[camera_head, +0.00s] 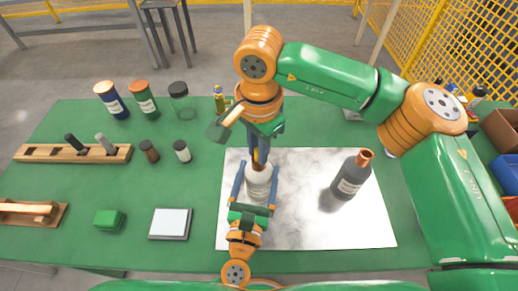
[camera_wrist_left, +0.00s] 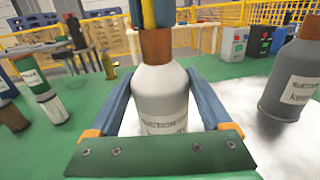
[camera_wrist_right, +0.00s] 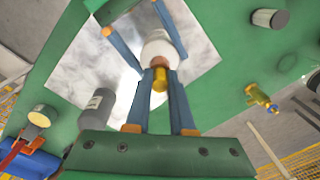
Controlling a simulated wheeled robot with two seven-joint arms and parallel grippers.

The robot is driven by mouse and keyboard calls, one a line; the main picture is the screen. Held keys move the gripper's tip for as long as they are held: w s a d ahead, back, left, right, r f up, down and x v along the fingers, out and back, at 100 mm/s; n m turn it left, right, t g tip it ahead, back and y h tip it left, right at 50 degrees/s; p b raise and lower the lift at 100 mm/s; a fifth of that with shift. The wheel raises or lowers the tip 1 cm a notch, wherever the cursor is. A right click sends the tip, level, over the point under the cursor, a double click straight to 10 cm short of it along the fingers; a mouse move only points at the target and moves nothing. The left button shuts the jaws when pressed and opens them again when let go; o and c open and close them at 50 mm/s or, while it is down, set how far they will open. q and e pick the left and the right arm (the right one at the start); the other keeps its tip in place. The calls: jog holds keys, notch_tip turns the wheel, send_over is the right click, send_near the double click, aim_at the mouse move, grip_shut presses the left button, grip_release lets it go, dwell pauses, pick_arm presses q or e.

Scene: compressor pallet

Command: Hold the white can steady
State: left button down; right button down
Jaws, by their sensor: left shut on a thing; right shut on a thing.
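The white can (camera_head: 258,182) stands upright on the pale marbled sheet, and it fills the middle of the left wrist view (camera_wrist_left: 160,95). My left gripper (camera_wrist_left: 160,110) is shut on its body, one blue finger on each side. The can's brown cap (camera_wrist_left: 155,46) is on top. The right wrist view shows the can (camera_wrist_right: 160,45) from above, partly hidden behind the fingers.
A grey can with a copper cap (camera_head: 350,178) stands right of the white can on the sheet (camera_head: 310,225). Several bottles and jars (camera_head: 145,103) stand at the back left, with a wooden rack (camera_head: 70,153) and a green block (camera_head: 109,219) nearer.

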aim_at(256, 148)
pick_arm(q)
jog(key=shift+s+d+f, duration=0.15)
jog(key=shift+d+f, duration=0.05)
jog(key=shift+d, duration=0.05)
pick_arm(e)
jog(key=c, duration=0.8)
grip_release()
jog(key=shift+s+f, duration=0.2)
jog(key=shift+f, duration=0.3)
jog(key=shift+s+f, duration=0.15)
jog(key=shift+f, duration=0.35)
pick_arm(q)
jog(key=shift+w+a+f, duration=0.25)
jog(key=shift+w+f, duration=0.15)
jog(key=shift+w, duration=0.2)
pick_arm(e)
jog(key=shift+g, duration=0.3)
jog(key=r, duration=0.2)
jog(key=w+r, duration=0.1)
jog(key=r, duration=0.3)
jog(key=shift+w+a, duration=0.15)
jog(key=shift+a, duration=0.1)
jog(key=r, duration=0.7)
jog(key=shift+d+r, duration=0.2)
jog(key=shift+d, duration=0.05)
